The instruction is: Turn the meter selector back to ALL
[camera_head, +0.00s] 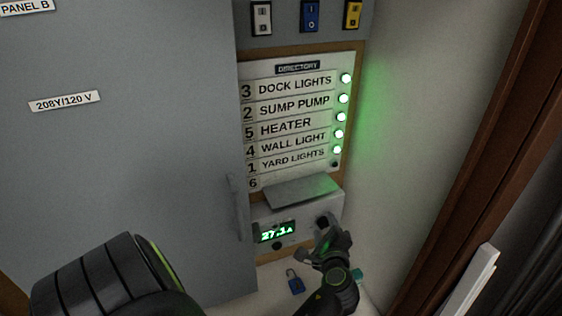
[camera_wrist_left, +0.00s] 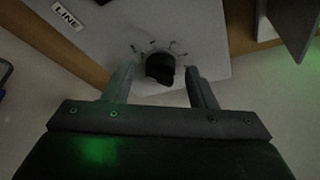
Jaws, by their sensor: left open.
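The meter (camera_head: 300,212) is a light grey box low on the wall with a green display (camera_head: 277,232) that reads about 27.1 A. Its selector is a black knob (camera_wrist_left: 160,68) with small marks around it, too small to read. My left gripper (camera_head: 327,240) is at the right of the meter's face, in front of the knob, and partly covers it in the head view. In the left wrist view the two fingers are open, one on each side of the knob. I cannot tell whether they touch it. My right gripper is not in view.
A directory board (camera_head: 297,122) with several green lamps hangs above the meter, with a sloped grey cover (camera_head: 300,191) between. A grey panel door (camera_head: 120,150) fills the left. A blue padlock (camera_head: 296,285) lies on the ledge below. A wooden frame (camera_head: 480,140) stands right.

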